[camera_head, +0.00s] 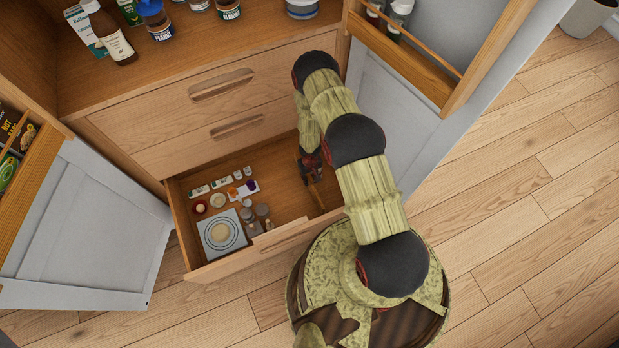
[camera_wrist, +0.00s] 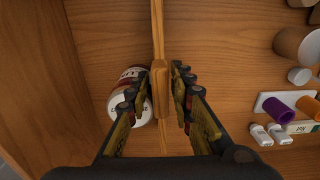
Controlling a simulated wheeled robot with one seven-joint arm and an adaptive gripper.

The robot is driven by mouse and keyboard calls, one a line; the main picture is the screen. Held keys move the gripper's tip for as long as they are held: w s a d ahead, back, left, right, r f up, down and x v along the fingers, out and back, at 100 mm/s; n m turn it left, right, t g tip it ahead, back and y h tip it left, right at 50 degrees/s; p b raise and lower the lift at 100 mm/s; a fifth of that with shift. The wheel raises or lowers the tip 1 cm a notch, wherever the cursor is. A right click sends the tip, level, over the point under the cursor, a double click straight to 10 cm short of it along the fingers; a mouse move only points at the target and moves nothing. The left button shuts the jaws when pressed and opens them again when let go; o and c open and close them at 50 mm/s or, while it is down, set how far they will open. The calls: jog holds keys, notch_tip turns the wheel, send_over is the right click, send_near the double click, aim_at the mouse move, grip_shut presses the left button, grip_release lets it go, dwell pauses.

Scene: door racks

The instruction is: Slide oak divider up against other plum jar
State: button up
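The oak divider (camera_wrist: 158,35) is a thin upright wooden strip running across the open drawer, with a thicker block (camera_wrist: 161,92) on it. In the head view the divider (camera_head: 316,197) shows just below my gripper (camera_head: 309,168). In the wrist view my gripper (camera_wrist: 163,85) is open, one finger on each side of the block. A white jar with a dark red label (camera_wrist: 128,78) is left of the divider, partly hidden by the left finger. A narrow gap seems to separate jar and divider. The head view does not show this jar; my arm covers that area.
A purple cylinder (camera_wrist: 281,110) lies right of the divider. Bare drawer floor (camera_wrist: 215,50) separates them. Open cabinet doors (camera_head: 85,225) flank the drawer.

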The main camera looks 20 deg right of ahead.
jog(key=shift+r, duration=3.75)
